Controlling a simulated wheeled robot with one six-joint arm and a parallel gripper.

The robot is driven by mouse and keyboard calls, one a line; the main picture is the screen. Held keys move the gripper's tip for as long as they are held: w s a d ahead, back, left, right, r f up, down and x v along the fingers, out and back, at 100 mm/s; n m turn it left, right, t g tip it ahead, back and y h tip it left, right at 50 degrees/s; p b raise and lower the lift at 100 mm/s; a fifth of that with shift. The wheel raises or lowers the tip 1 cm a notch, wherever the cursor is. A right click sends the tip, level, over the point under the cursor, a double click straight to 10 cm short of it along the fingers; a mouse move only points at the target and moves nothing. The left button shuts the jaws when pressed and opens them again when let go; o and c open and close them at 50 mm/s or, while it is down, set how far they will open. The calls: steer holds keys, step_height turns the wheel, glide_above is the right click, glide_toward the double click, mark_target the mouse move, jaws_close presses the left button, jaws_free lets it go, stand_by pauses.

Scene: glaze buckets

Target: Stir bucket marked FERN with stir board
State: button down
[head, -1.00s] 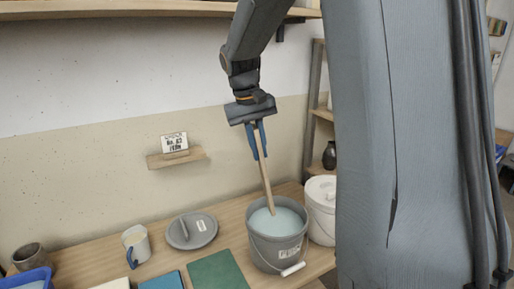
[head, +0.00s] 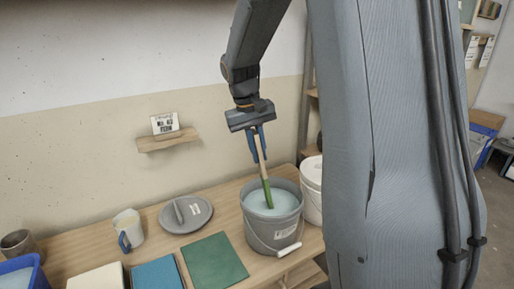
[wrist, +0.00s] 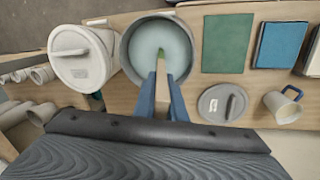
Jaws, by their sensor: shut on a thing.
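The grey bucket (head: 262,229) stands on the wooden table and holds pale blue-green liquid (head: 284,203). The small label on its front (head: 285,232) is too small to read. My gripper (head: 257,146) has blue fingers and is shut on the stir board (head: 262,165) above the bucket. The board is pale wood with a green lower part. It tilts slightly, and its lower end is in the liquid, hidden below the surface. In the wrist view, the bucket (wrist: 127,57) lies straight ahead of my fingers, with the board's green part (wrist: 161,54) inside its rim.
A white lidded bucket (head: 312,187) stands close to the right. A grey lid (head: 187,215), a mug (head: 129,228), a green board (head: 213,259) and a blue one (head: 158,273) lie or stand to the left. A card (head: 165,123) rests on a small wall shelf.

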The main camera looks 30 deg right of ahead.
mark_target(262, 179)
steer(key=shift+b+x, duration=1.25)
steer(key=shift+x, duration=2.2)
